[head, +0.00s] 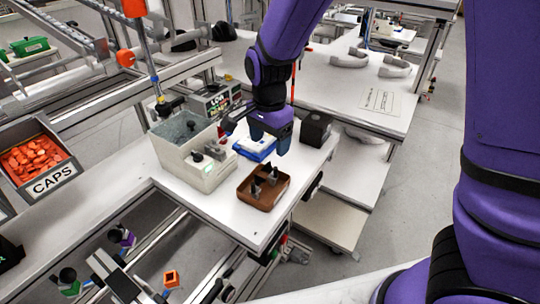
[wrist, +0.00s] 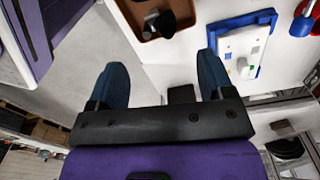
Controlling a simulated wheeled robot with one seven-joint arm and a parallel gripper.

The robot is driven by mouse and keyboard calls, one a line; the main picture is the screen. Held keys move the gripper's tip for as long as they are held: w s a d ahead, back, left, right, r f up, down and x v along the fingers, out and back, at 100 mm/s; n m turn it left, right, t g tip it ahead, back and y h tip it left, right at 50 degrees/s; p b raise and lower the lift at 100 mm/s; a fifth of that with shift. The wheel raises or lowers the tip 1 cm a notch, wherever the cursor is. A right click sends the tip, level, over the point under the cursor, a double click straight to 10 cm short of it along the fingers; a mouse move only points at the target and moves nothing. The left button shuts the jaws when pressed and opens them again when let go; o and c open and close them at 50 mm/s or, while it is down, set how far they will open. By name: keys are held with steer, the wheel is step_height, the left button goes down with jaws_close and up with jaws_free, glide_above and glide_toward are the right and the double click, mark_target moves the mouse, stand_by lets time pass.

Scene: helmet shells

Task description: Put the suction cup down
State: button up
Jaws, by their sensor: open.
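A brown tray (head: 246,198) sits near the front edge of the white table, with small dark pieces (head: 267,176) in it that look like suction cups. In the wrist view the brown tray (wrist: 137,27) is at the top, and a dark round-ended suction cup (wrist: 165,22) shows in it. My gripper (head: 270,137) is above the table, behind the tray and in front of the blue-and-white fixture. In the wrist view my gripper (wrist: 163,75) has its two blue fingers wide apart, with nothing held between them. The gripper is apart from the tray.
A blue-and-white fixture (head: 257,148) stands behind the tray, with a beige machine box (head: 205,175) on its left and a black box (head: 315,129) on its right. A bin of orange caps (head: 50,180) is at the far left.

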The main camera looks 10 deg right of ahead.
mark_target(270, 163)
steer(key=shift+r, duration=1.6)
steer(key=s+d+r+n+t, duration=0.5)
steer(key=s+d+r+n, duration=0.5)
steer(key=s+d+r, duration=0.7)
steer(key=s+d, duration=0.2)
steer(key=s, duration=0.1)
steer(key=shift+d+r+n, duration=0.25)
steer(key=shift+r+n, duration=0.15)
